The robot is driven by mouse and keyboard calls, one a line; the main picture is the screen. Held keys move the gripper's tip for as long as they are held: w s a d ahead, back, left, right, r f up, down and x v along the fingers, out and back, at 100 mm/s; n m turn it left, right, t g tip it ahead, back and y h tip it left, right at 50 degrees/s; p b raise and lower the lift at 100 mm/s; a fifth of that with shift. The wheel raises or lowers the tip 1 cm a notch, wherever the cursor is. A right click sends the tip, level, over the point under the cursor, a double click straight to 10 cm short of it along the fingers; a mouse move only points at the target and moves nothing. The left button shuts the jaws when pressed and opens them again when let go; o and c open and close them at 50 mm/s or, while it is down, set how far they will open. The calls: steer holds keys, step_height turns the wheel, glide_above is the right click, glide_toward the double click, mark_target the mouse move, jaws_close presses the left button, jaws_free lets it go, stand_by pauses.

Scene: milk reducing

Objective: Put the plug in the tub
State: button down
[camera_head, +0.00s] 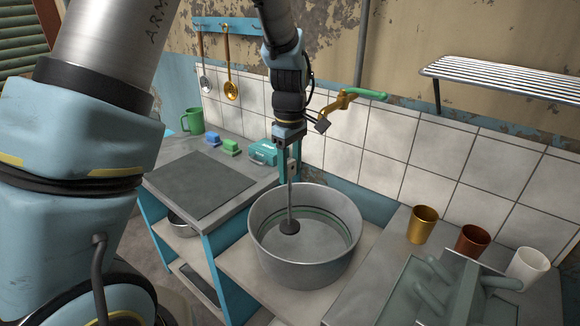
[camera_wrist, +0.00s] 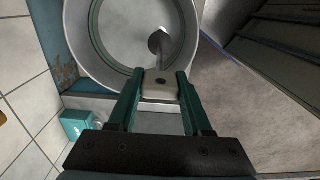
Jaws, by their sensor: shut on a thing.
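The plug (camera_head: 289,227) is a dark round disc on the lower end of a long thin grey rod, with a pale grip block at the top. My gripper (camera_head: 291,163) is shut on that grip block and points down above the tub. The tub (camera_head: 305,272) is a wide round grey metal basin on the counter. The disc shows within the tub's rim, and I cannot tell whether it touches the bottom. In the wrist view, the teal fingers hold the pale block of the plug (camera_wrist: 160,87), with the tub (camera_wrist: 76,42) beyond.
A teal box (camera_head: 263,153), blue and green blocks (camera_head: 231,147) and a green mug (camera_head: 193,121) stand at the back left. Gold (camera_head: 423,225), brown (camera_head: 472,241) and white (camera_head: 528,265) cups stand at right by a grey rack (camera_head: 447,290). A brass tap (camera_head: 341,102) is on the wall.

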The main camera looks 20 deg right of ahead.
steer(key=b, duration=0.5)
glide_above(290, 224)
step_height(290, 224, down, 7)
steer(key=shift+w+f+b, duration=0.15)
steer(key=shift+f+b, duration=1.1)
steer(key=shift+f, duration=0.85)
steer(key=shift+w+f+b, duration=0.15)
steer(key=shift+f+b, duration=1.05)
steer(key=shift+f, duration=1.4)
jaws_free()
steer(key=shift+r+p, duration=3.45)
steer(key=shift+r, duration=0.35)
